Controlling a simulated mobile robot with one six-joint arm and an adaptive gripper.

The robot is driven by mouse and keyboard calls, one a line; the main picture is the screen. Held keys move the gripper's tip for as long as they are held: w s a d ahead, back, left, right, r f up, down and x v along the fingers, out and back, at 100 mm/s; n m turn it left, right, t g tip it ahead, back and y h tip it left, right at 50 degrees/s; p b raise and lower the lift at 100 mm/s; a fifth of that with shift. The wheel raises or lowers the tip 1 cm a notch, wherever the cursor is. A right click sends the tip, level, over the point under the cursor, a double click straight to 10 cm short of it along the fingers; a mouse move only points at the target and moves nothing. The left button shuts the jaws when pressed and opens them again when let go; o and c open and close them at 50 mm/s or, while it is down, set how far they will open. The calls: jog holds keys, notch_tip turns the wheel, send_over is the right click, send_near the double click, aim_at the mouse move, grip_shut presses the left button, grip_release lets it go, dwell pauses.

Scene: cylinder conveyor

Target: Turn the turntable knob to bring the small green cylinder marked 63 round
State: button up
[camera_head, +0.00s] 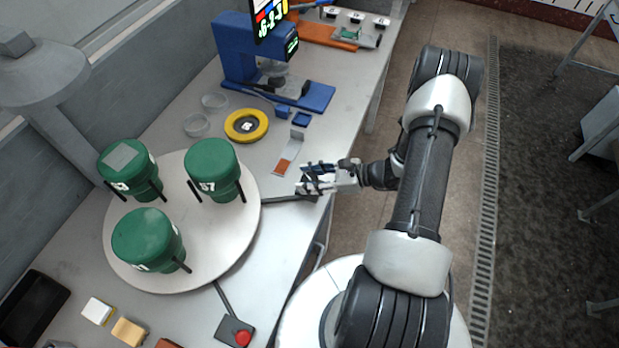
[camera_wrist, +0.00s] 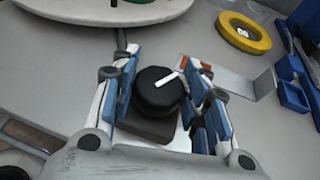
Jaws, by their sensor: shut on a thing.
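The round grey turntable (camera_head: 235,240) carries three green cylinders. The right one (camera_head: 212,168) is marked 57. The back-left one (camera_head: 130,168) has a grey square on top and a mark ending in 3, its first digit unclear. The front one (camera_head: 148,238) has a mark I cannot read. The turntable's rim also shows in the wrist view (camera_wrist: 105,14). The black knob (camera_wrist: 157,90) with a white pointer line sits on a dark base. My gripper (camera_wrist: 163,92) is shut on it, a blue-padded finger at each side. In the head view my gripper (camera_head: 305,180) largely hides the knob.
A yellow ring (camera_head: 262,125) and a blue machine (camera_head: 240,55) stand farther back on the table. A small bracket with an orange patch (camera_head: 290,152) lies just beyond my gripper. A red button box (camera_head: 235,332) and small blocks (camera_head: 128,331) lie at the front.

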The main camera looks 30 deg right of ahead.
jog(key=shift+n+g+y+b, duration=0.3)
jog(key=shift+n+b, duration=0.1)
jog(key=shift+b, duration=0.05)
jog(key=shift+c, duration=0.2)
jog(key=o, duration=1)
jog(key=shift+d, duration=0.1)
jog(key=v, duration=1.2)
